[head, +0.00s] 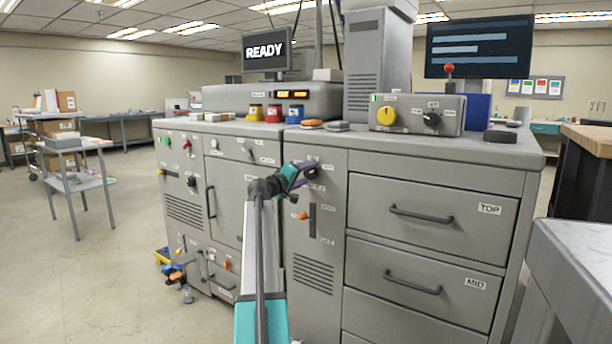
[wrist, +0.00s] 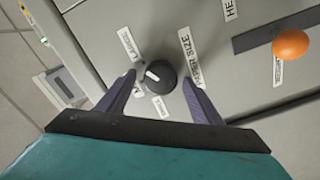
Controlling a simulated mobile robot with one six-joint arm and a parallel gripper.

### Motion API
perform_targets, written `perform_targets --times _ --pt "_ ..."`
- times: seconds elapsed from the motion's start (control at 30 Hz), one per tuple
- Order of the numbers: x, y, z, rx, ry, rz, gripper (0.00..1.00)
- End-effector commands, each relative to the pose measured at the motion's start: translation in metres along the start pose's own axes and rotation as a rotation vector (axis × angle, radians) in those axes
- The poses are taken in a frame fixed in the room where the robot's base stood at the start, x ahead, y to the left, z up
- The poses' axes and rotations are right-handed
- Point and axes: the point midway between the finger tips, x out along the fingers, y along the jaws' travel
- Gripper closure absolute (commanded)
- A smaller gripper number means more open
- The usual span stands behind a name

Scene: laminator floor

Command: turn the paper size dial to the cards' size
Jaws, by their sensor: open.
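The paper size dial (wrist: 160,80) is a round dark knob with a white pointer mark, on the grey machine front. Its "PAPER SIZE" label (wrist: 190,60) is to its right in the wrist view. Small labels ring its left and lower sides; their words are hard to read, and one is partly behind a finger. The pointer slants up-left. My gripper (wrist: 159,80) is open, with one finger on each side of the dial; I cannot tell if either touches it. In the head view my gripper (head: 304,172) is at the machine front and hides most of the dial.
An orange knob (wrist: 291,45) with a dark slot is right of the dial in the wrist view. Drawers marked TOP (head: 432,208) and MID (head: 420,280) are right of my arm. A monitor (head: 266,52) reads READY.

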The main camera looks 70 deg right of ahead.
Motion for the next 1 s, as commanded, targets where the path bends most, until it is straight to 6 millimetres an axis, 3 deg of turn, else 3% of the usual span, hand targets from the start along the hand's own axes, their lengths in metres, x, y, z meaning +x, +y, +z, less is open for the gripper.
perform_targets --times 0.37,1.0 --pt "-0.022 0.000 0.000 0.000 0.002 -0.001 0.40" --pt "-0.102 0.001 0.001 0.000 0.001 -0.001 0.40"
